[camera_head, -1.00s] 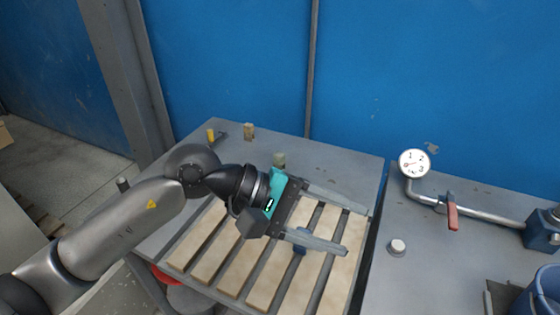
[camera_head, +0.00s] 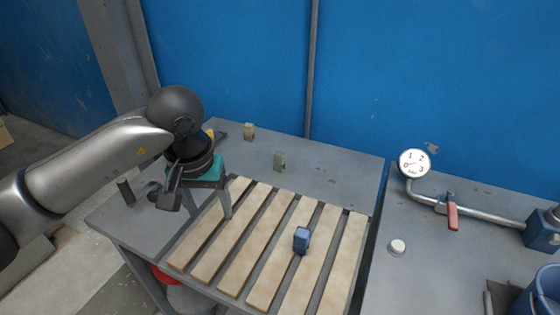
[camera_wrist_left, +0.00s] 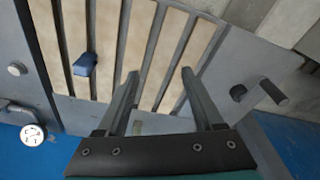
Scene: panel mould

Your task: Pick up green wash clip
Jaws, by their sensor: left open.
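A small dull olive-green block (camera_head: 279,160), which looks like the green wash clip, stands on the grey table behind the wooden slats. A similar tan-yellow block (camera_head: 248,131) stands farther back. My left gripper (camera_head: 198,228) is open and empty, pointing down over the left end of the slats, left of both blocks. In the left wrist view, its two fingers (camera_wrist_left: 160,74) are spread with slats and table beyond. My right gripper is not in view.
A blue block (camera_head: 301,240) sits on the slats (camera_head: 262,236). A yellow item (camera_head: 210,134) lies at the back left. A gauge (camera_head: 414,162) on a pipe stands right. The blue wall closes the back.

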